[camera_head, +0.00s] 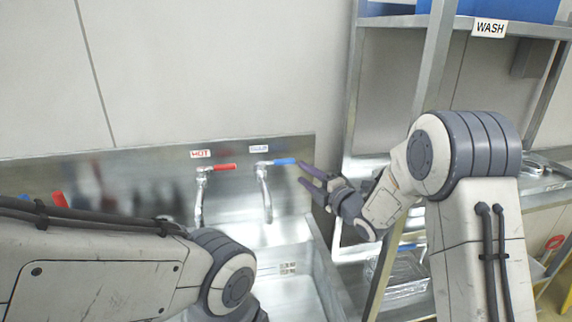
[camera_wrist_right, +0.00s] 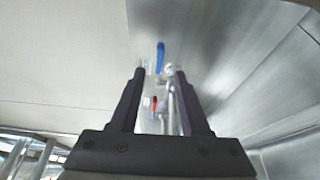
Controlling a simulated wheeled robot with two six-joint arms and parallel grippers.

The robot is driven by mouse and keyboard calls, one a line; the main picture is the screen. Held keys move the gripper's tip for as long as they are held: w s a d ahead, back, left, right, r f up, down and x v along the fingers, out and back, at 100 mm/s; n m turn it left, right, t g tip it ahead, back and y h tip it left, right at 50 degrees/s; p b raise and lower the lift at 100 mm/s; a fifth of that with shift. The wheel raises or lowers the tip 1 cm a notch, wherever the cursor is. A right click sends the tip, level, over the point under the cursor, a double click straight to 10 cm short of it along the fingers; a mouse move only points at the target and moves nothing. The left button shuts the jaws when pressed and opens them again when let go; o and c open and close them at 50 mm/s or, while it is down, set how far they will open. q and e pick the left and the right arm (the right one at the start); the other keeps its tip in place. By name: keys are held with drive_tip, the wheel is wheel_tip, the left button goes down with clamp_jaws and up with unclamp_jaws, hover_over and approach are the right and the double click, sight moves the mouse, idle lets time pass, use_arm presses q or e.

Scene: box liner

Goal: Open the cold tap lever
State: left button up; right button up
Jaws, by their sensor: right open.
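The cold tap lever (camera_head: 284,161) is blue and points right from the top of its tap, under a small label. The cold tap (camera_head: 264,190) stands against the steel splashback. The hot tap (camera_head: 200,190) with its red lever (camera_head: 224,166) is to its left. My right gripper (camera_head: 304,175) is open and empty, just right of the blue lever and apart from it. In the right wrist view the blue lever (camera_wrist_right: 160,56) shows beyond and between the fingers. My left arm reaches in at lower left; its gripper is out of view.
The steel sink basin (camera_head: 325,275) lies below the taps. A metal rack post (camera_head: 352,100) and a shelf with a WASH label (camera_head: 489,28) stand to the right. Another red lever (camera_head: 59,199) shows at far left. The wall above the splashback is clear.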

sight(288, 163)
drive_tip(key=p+x, duration=0.3)
drive_tip(key=x, duration=0.5)
drive_tip(key=shift+w+a+r, duration=0.1)
drive_tip(key=shift+w+a, duration=0.05)
drive_tip(key=shift+a, duration=0.1)
drive_tip(key=shift+w+a, duration=0.3)
drive_tip(key=shift+w, duration=0.15)
clamp_jaws()
idle(0.7)
